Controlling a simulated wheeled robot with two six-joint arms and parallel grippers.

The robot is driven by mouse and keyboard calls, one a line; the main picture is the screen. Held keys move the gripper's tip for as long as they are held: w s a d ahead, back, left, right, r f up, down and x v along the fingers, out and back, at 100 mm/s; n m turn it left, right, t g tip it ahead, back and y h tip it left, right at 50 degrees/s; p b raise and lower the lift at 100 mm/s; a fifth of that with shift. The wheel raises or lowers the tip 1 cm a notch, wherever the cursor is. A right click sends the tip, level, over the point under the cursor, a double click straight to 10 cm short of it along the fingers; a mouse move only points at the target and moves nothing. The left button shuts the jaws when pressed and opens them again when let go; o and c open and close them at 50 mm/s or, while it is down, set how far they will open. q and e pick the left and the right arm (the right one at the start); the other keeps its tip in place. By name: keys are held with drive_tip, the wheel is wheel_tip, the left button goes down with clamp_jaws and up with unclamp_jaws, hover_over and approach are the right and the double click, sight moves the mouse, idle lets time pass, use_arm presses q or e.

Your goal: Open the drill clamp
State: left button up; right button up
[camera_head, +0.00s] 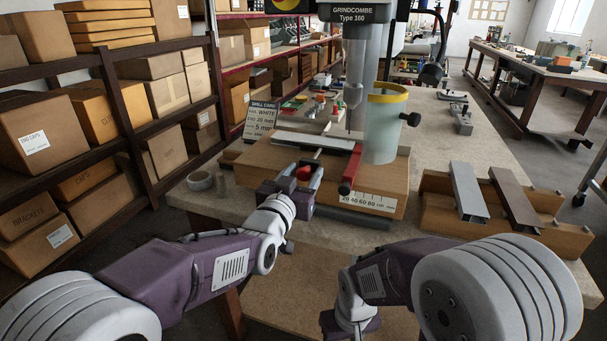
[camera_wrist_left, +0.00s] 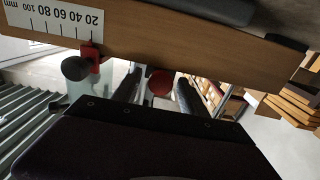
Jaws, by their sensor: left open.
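The drill clamp shows as a red knob (camera_head: 303,173) on a thin metal rod at the front left of the wooden drill fixture (camera_head: 378,190). My left gripper (camera_head: 301,178) is open, its two fingers on either side of the red knob. In the left wrist view the red knob (camera_wrist_left: 160,82) lies between the fingers, with gaps visible on both sides. A pale profile (camera_head: 313,141) lies on the fixture under the drill (camera_head: 353,92). My right gripper (camera_head: 350,322) is low at the front, pointing down; its fingers cannot be made out.
A red stop (camera_head: 351,171) stands right of the left gripper, beside a millimetre scale (camera_head: 370,202). A clear guard (camera_head: 384,125) with a yellow rim stands around the drill area. Two profiles (camera_head: 468,192) rest on a wooden holder to the right. Shelves with boxes stand left.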

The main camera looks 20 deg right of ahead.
use_arm(q)
drive_tip(key=shift+w+d, duration=0.15)
drive_tip(key=shift+w, duration=0.05)
clamp_jaws()
idle(1.3)
